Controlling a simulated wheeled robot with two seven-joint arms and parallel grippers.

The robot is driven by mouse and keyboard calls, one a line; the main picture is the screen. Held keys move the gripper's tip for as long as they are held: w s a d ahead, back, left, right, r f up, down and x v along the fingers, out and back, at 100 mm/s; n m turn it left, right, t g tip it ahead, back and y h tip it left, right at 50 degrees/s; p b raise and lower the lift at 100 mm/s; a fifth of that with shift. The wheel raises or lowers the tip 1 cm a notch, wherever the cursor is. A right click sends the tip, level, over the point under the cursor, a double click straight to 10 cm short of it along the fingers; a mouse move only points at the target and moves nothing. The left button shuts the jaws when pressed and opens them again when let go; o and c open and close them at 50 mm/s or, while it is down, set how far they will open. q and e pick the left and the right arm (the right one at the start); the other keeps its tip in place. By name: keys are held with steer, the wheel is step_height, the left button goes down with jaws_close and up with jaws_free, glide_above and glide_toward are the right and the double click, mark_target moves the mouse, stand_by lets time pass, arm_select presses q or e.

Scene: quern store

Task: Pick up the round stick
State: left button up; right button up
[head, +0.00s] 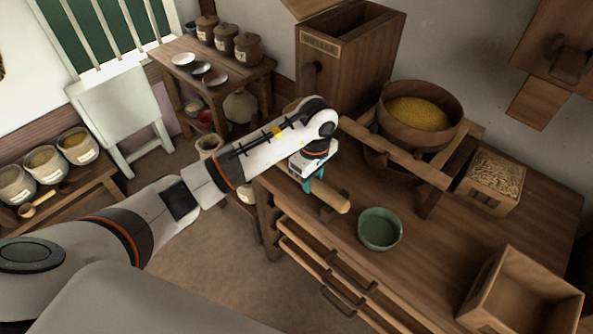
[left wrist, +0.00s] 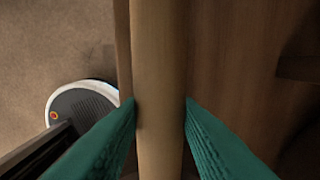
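The round stick (head: 332,196) is a pale, smooth wooden rod at the front left edge of the wooden workbench (head: 395,285). Its near end shows in the head view; the far part is hidden behind my left gripper. In the left wrist view the stick (left wrist: 159,70) runs up the middle of the picture. My left gripper (head: 314,184) has teal fingers, one on each side of the stick. In the left wrist view both fingertips (left wrist: 161,102) meet its sides with no visible gap. I cannot tell whether the stick is clear of the bench. My right gripper is not in view.
A green bowl (head: 379,229) stands just right of the stick. Behind it are a wooden frame (head: 396,152) with a tub of yellow grain (head: 420,103) and a tall wooden box (head: 345,55). An open wooden box (head: 520,295) stands at the near right. Drawers line the bench front.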

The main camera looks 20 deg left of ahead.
arm_select(q)
steer(key=c, duration=0.3)
steer(key=shift+r, duration=0.1)
step_height(320, 180, up, 10)
steer(key=shift+f+b, duration=0.1)
steer(key=shift+b, duration=0.2)
